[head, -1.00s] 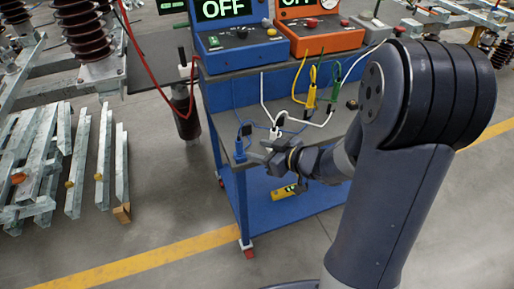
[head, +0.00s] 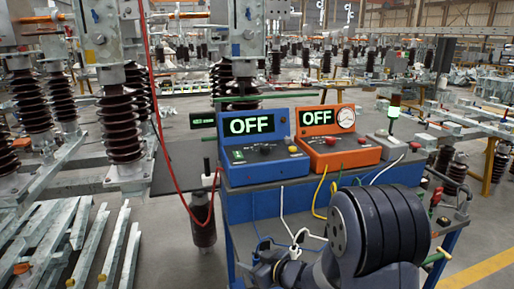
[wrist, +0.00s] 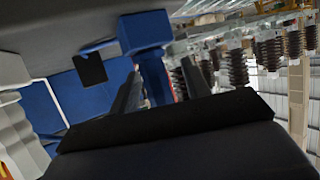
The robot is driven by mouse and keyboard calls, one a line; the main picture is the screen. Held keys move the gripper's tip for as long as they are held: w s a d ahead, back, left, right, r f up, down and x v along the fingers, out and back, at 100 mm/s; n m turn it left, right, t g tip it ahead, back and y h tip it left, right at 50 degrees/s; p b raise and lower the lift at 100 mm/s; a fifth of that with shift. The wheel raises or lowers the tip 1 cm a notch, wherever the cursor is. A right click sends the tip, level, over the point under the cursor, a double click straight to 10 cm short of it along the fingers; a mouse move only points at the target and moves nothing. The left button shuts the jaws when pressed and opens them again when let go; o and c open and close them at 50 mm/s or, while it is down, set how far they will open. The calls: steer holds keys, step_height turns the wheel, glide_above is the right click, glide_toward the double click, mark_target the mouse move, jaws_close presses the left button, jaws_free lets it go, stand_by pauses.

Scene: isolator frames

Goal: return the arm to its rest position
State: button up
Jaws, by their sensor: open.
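My arm, dark grey with a large ribbed joint (head: 385,232), rises at the lower right of the head view. My gripper (head: 262,270) is low in that view, in front of the trolley's cable area, and small there. In the wrist view its two dark fingers (wrist: 162,88) stand apart with a gap between them, and I see nothing held. Blue panels of the trolley (wrist: 90,100) show beyond and beside the fingers. Part of the gripper is cut off or hidden in the head view.
A blue box (head: 265,150) and an orange box (head: 337,142), both reading OFF, stand on the blue trolley (head: 240,208). Loose cables hang before it, and a red cable (head: 166,150) hangs at left. Steel profiles (head: 60,235) lie left. Some floor (head: 170,255) is clear.

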steer(key=shift+r+p, duration=0.45)
steer(key=shift+r, duration=0.15)
steer(key=shift+f, duration=0.1)
steer(key=shift+f+b, duration=0.55)
steer(key=shift+f, duration=0.05)
steer(key=p+v, duration=0.2)
steer(key=v, duration=0.9)
steer(key=b+x, duration=0.1)
steer(key=x, duration=0.9)
steer(key=shift+w+a+f+b, duration=0.15)
steer(key=shift+a+b, duration=0.1)
steer(key=shift+b, duration=0.15)
step_height(320, 180, up, 9)
steer(key=p, duration=0.5)
steer(key=shift+w+p, duration=0.2)
steer(key=shift+p, duration=0.1)
